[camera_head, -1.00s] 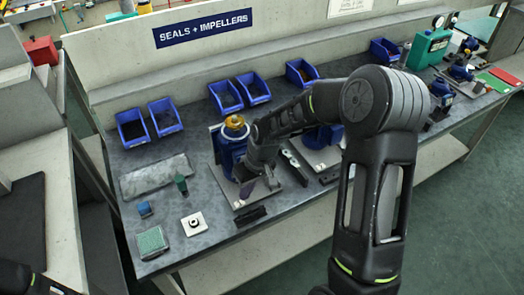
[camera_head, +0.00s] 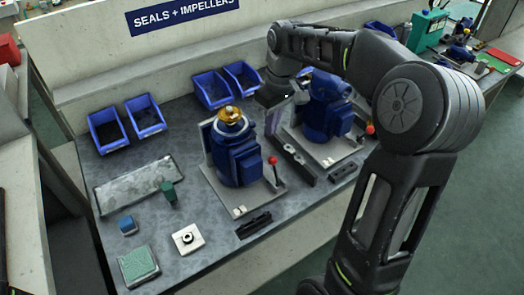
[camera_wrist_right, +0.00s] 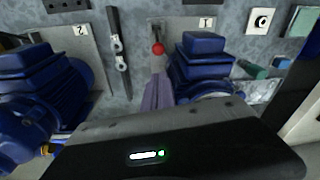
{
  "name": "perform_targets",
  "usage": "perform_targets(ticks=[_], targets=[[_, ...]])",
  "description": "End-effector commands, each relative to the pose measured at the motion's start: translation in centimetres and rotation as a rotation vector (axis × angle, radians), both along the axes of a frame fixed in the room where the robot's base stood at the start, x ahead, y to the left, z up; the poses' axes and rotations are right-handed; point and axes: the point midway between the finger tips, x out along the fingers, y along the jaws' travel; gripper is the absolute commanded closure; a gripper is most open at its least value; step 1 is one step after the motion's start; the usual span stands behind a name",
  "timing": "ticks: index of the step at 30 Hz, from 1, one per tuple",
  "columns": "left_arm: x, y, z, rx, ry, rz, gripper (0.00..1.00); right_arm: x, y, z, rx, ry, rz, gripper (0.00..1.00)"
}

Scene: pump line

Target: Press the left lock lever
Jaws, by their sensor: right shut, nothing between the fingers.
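The left lock lever stands at the front right corner of the left pump's base plate, with a red ball knob (camera_head: 272,160) on a thin upright stem. The left pump (camera_head: 237,155) is blue with a brass-coloured top. My right gripper (camera_head: 284,116) is shut and empty, behind and to the right of the lever, between the two pumps. In the right wrist view its purple-grey fingers (camera_wrist_right: 157,92) point toward the red knob (camera_wrist_right: 157,48) beside plate 1, apparently short of touching it. My left gripper is out of view.
The right pump (camera_head: 326,110) has its own red-knobbed lever (camera_head: 370,130). A dark bar (camera_head: 292,160) lies between the base plates. Blue bins (camera_head: 108,130) line the back. A grey tray (camera_head: 138,185), a green pad (camera_head: 138,265) and a white square (camera_head: 188,239) lie at left.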

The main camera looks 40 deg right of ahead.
Motion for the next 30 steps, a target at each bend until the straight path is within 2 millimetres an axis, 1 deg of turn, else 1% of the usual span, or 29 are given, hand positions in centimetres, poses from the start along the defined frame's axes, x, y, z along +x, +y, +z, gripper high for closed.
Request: perform_targets(ticks=[6,11,17,24,27,30], targets=[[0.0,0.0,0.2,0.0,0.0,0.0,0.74,0.0,0.0,0.1,0.0,0.0,0.0,1.0],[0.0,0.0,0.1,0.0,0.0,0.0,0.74,0.1,0.0,-0.5,0.001,0.001,0.0,1.0],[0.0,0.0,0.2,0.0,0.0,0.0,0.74,0.3,0.2,-2.9,0.001,0.003,-0.001,1.0],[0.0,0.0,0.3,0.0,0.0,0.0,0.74,0.7,0.5,-7.0,0.001,0.005,0.0,1.0],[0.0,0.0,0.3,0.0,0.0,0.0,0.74,0.9,0.5,-8.4,0.0,0.003,0.0,1.0],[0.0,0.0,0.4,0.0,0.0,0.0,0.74,1.0,0.6,-9.3,0.001,0.002,0.0,1.0]])
